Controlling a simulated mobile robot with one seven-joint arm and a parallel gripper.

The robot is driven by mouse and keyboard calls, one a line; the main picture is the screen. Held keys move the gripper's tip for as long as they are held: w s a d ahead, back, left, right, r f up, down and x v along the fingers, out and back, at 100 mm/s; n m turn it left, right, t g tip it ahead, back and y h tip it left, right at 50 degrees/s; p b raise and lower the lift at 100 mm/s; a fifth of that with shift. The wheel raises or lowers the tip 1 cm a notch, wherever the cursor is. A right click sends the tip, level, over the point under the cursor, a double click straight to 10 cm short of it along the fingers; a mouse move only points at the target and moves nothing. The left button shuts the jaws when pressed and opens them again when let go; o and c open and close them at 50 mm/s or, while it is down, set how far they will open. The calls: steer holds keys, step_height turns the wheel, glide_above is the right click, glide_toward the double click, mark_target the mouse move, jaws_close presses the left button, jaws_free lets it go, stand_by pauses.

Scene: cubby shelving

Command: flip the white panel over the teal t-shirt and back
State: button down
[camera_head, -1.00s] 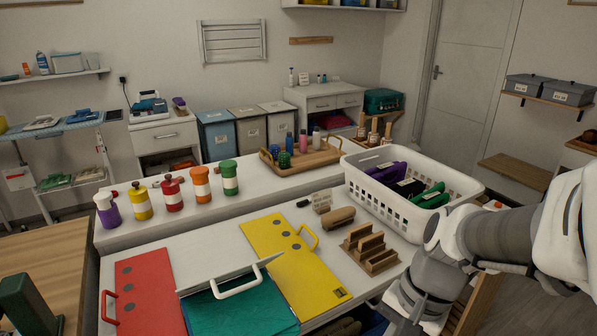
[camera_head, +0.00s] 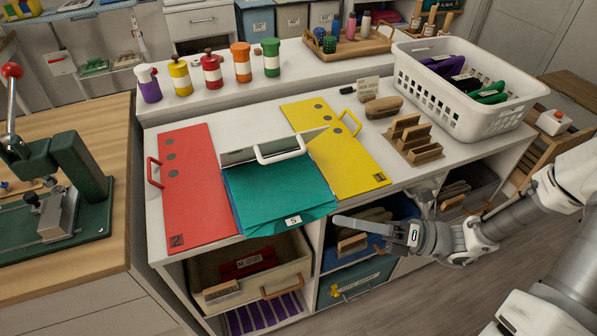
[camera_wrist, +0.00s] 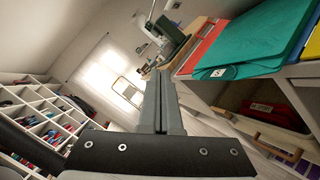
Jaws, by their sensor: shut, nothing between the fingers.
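The teal t-shirt (camera_head: 278,193) lies folded flat on the white counter, between the red and yellow panels, with a size label at its front edge. It also shows in the wrist view (camera_wrist: 262,38). The white panel (camera_head: 240,154) stands tilted up along the far edge of the shirt, its white handle (camera_head: 281,149) facing me. My gripper (camera_head: 340,219) is shut and empty, in front of the counter's front edge, to the right of the shirt's label and apart from it. Its shut fingers also show in the wrist view (camera_wrist: 158,92).
The red panel (camera_head: 194,190) lies left and the yellow panel (camera_head: 345,160) right of the shirt. A wooden block holder (camera_head: 416,150) and a white basket (camera_head: 437,95) stand at right. Bins (camera_head: 255,266) fill shelves below. A green press (camera_head: 75,190) stands on the left table.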

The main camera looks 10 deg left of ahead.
steer(key=w+a+r+m+t+y+b, duration=0.1)
steer(key=w+a+r+m+t, duration=0.3)
steer(key=w+a, duration=0.3)
steer(key=shift+w+a+r+m+y+b, duration=0.15)
steer(key=shift+a+r+m+y+b, duration=0.2)
steer(key=shift+a, duration=1.3)
steer(key=shift+r, duration=0.1)
